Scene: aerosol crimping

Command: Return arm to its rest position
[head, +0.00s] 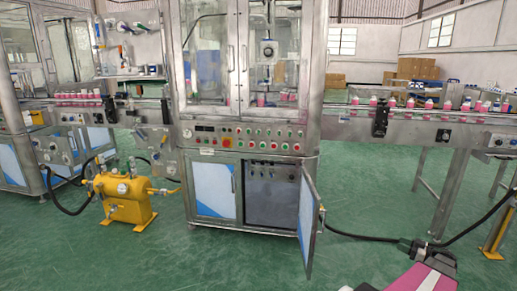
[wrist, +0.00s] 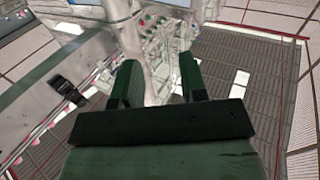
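My gripper (wrist: 160,82) shows in the wrist view with its two dark green fingers spread apart. The space between the fingers is empty. The wrist view is tilted and shows the machine's metal and glass and the roof. In the head view, part of my arm (head: 415,279), pink and grey, shows at the lower right; the gripper itself is not visible there. The crimping machine (head: 255,138) stands ahead, with its lower right cabinet door (head: 307,215) swung open toward me.
A conveyor (head: 430,128) with pink cans runs off to the right, and another (head: 80,102) to the left. A yellow tank (head: 125,200) stands on the floor at left. A black hose (head: 365,237) lies at right. Green floor (head: 225,262) in front is clear.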

